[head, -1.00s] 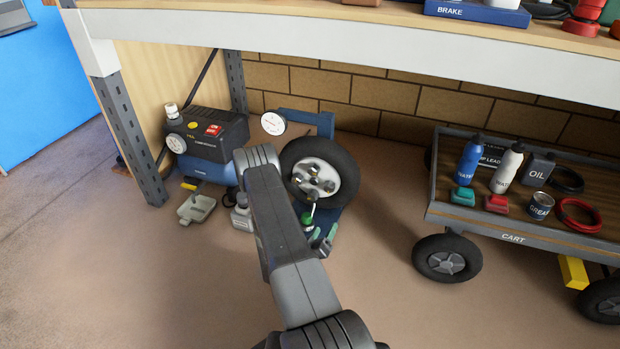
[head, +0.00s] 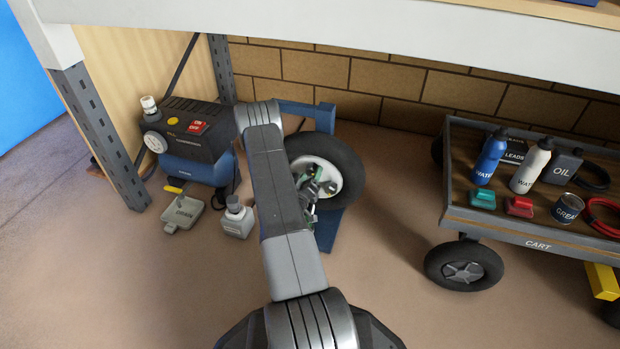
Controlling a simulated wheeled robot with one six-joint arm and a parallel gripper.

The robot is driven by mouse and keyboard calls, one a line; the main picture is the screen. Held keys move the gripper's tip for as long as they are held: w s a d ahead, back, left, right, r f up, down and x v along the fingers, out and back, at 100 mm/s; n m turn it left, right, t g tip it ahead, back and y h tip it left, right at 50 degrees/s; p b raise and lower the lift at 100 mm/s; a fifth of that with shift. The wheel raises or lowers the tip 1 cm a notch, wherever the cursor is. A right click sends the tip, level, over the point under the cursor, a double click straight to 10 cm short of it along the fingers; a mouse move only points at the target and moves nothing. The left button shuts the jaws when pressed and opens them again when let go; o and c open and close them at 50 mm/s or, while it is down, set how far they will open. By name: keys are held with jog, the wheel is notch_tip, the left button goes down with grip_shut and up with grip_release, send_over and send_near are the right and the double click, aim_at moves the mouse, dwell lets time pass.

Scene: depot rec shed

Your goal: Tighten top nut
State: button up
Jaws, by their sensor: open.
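The wheel (head: 349,172) with a black tyre and a pale hub (head: 331,167) stands upright on a blue stand (head: 327,234) under the bench. Dark nuts show on the hub, but my arm and gripper cover part of its face. I cannot clearly pick out the top nut. My gripper (head: 316,190), with green on its fingers, is open in front of the hub, close to the nuts. My forearm hides part of it, and I cannot tell whether it touches a nut.
A cart (head: 530,243) with bottles and tins is at right. A bench edge (head: 330,35) crosses above. The floor between wheel and cart is clear.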

jog(key=shift+c, duration=0.4)
jog(key=c, duration=0.9)
jog(key=shift+m, duration=0.3)
jog(key=m, duration=0.3)
jog(key=shift+m, duration=0.3)
jog(key=m, duration=0.4)
jog(key=shift+m, duration=0.3)
jog(key=m, duration=0.4)
jog(key=shift+a, duration=0.1)
jog(key=shift+m, duration=2.1)
